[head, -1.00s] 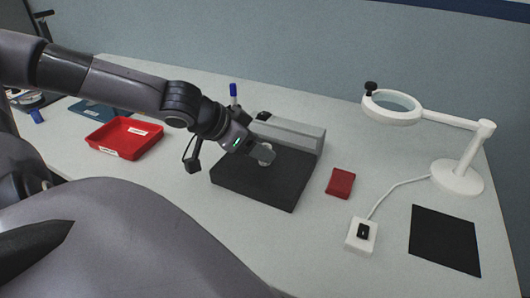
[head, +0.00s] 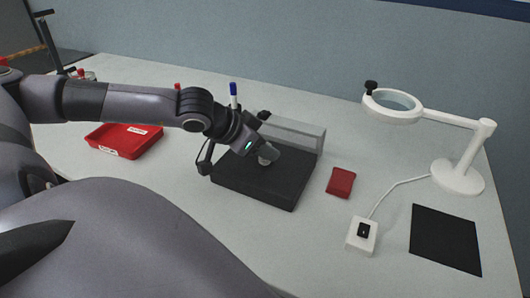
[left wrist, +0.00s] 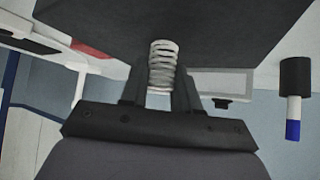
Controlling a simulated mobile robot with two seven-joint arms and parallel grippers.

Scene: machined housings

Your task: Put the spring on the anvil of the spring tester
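The spring (left wrist: 162,66) is a pale metal coil; in the left wrist view it sits between the two fingers of my left gripper (left wrist: 160,92), which appear closed on its sides. In the head view my left gripper (head: 268,156) is over the black block (head: 258,188), in front of the grey bar (head: 302,137) at its back. The fingers hide the spring there, and I cannot tell whether it touches the block. A dark post with a lever (head: 47,35) at the far left may be the spring tester; its anvil is not visible. My right gripper is not in view.
A red tray (head: 125,140) lies left of the block, partly behind my left arm. A blue-topped marker (head: 233,92) stands behind the block. A red pad (head: 341,182), white switch box (head: 361,236), magnifier lamp (head: 458,178) and black mat (head: 445,240) are on the right.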

